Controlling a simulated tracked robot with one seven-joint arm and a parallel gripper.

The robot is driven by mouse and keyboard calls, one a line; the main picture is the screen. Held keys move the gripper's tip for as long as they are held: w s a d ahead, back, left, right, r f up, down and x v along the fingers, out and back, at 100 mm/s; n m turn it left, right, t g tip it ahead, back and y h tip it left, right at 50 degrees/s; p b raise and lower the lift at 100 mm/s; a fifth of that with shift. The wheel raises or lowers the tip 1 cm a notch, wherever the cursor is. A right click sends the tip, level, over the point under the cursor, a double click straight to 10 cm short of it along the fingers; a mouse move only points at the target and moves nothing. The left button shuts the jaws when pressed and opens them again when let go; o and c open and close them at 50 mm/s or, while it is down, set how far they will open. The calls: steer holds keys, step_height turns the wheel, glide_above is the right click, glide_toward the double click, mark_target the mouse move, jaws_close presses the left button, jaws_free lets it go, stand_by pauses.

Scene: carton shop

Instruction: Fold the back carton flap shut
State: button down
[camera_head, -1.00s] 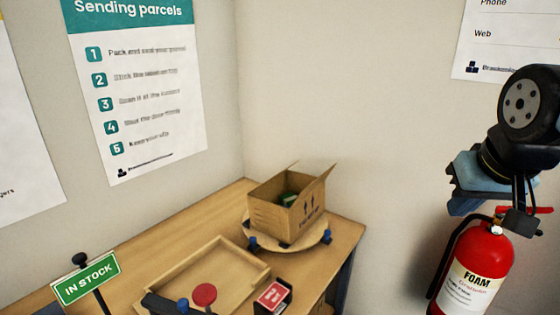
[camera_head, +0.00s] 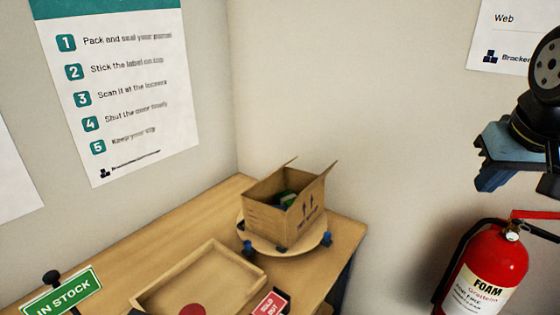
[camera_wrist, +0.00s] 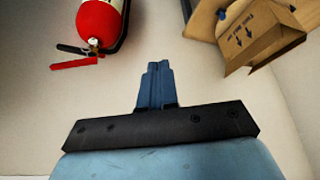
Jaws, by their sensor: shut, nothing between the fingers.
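The open cardboard carton (camera_head: 277,213) stands on a round wooden turntable (camera_head: 262,241) at the far corner of the bench. A flap (camera_head: 320,188) on its right side sticks up and outward, and another flap's edge (camera_head: 287,164) shows at the back left. Something green lies inside the carton. My gripper is shut and empty in the wrist view (camera_wrist: 155,86), well apart from the carton. In the head view, my wrist and gripper hang at the right edge, by the wall.
A shallow wooden tray (camera_head: 203,279) lies on the bench (camera_head: 130,243), near an "IN STOCK" sign (camera_head: 62,296) and a red "SOLD OUT" box (camera_head: 270,305). Blue knobs stand around the turntable. A red fire extinguisher (camera_head: 485,268) is on the right wall. Walls close in behind the carton.

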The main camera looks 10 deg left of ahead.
steer(key=w+a+r+n+g, duration=0.1)
steer(key=w+a+r+n, duration=0.35)
steer(key=w+a, duration=0.55)
steer(key=w+a+f+n+g, duration=0.25)
steer(key=w+a+n, duration=0.25)
steer(key=w+a, duration=1.45)
steer(key=w+a+f+n+g, duration=0.15)
steer(key=a+f, duration=0.25)
steer(key=a, duration=0.4)
steer(key=w+a+f+n, duration=0.2)
steer(key=a+f, duration=0.3)
steer(key=a, duration=0.4)
steer(key=shift+y, duration=0.4)
step_height(320, 180, down, 9)
steer(key=shift+s+d+f, duration=0.2)
steer(key=shift+d+f, duration=0.3)
steer(key=shift+f, duration=0.05)
steer(key=shift+s+d+f, duration=0.2)
steer(key=shift+d+f, duration=0.25)
steer(key=shift+f, duration=0.1)
steer(key=shift+s+d+f, duration=0.1)
steer(key=shift+d+f, duration=0.15)
steer(key=shift+f, duration=0.1)
